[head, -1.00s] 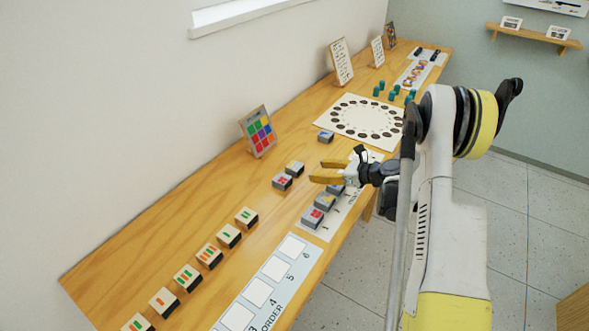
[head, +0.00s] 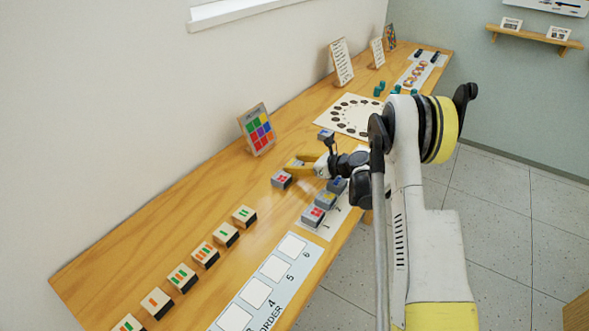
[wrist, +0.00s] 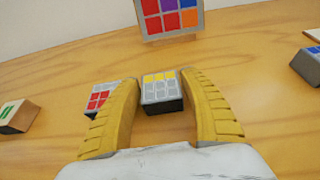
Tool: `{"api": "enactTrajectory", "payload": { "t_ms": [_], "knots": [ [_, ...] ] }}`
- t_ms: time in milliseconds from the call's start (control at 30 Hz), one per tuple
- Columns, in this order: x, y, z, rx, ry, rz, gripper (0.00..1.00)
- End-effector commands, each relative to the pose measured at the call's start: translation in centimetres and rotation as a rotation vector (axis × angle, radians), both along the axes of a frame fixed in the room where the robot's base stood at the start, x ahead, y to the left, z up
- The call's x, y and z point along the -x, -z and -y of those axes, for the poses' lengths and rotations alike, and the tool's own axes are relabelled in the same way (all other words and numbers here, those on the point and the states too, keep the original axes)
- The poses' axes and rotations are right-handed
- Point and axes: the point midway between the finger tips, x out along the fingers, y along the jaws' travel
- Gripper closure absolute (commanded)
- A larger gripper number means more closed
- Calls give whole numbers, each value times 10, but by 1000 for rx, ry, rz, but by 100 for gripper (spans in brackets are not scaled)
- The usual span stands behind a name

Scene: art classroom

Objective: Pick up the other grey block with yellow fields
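The grey block with yellow fields (wrist: 161,92) stands on the table in the wrist view, between the two yellow fingers of my gripper (wrist: 163,100). The fingers are open, with a visible gap on each side of the block. In the head view my gripper (head: 297,166) is low at this block and hides most of it. Another grey block with yellow fields (head: 326,200) stands in the row on the white strip, between a red-marked and a blue-marked block.
A grey block with red fields (wrist: 101,97) stands close to the left finger; it also shows in the head view (head: 282,179). A blue-marked block (wrist: 308,64) is at the right. A coloured grid card (head: 257,130) stands behind. Several cream blocks (head: 205,256) line the left.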

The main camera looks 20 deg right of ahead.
Motion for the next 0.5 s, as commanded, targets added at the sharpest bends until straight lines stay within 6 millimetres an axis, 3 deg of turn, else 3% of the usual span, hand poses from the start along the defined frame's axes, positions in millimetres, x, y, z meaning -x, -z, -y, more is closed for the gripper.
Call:
{"api": "enactTrajectory", "payload": {
  "t_ms": [33, 100, 133, 500],
  "knots": [
    [0, 0, 0, 0, 0, 0, 61],
    [0, 0, 0, 0, 0, 0, 83],
    [0, 0, 0, 0, 0, 0, 86],
    [0, -2, 0, 0, -1, 0, 86]
  ]
}}
